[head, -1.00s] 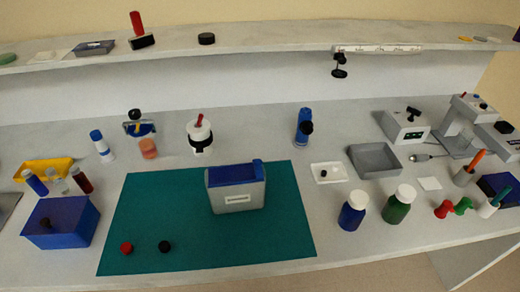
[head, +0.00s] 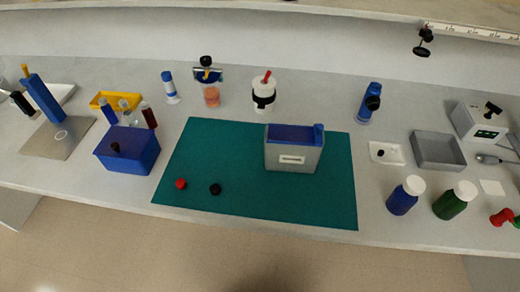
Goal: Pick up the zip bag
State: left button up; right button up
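What looks like the zip bag (head: 291,150) stands on the teal mat (head: 222,180), right of the mat's middle and toward its back. It has a grey body, a blue top with a small blue piece at the right corner, and a white label on its front. Nothing touches or covers it. Neither of my grippers is in view.
A red cap (head: 181,183) and a black cap (head: 215,189) lie on the mat's front left. A blue box (head: 128,151) stands left of the mat. Blue (head: 405,196) and green (head: 455,201) bottles stand right of it. A white jar (head: 264,93) stands behind.

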aim_at(288, 148)
jog(key=k+l+u, duration=0.15)
jog(key=l+u, duration=0.25)
jog(key=k+l+u, duration=0.1)
jog(key=u, duration=0.35)
jog(key=k+l+u, duration=0.1)
jog(key=k+u, duration=0.3)
jog(key=k, duration=0.1)
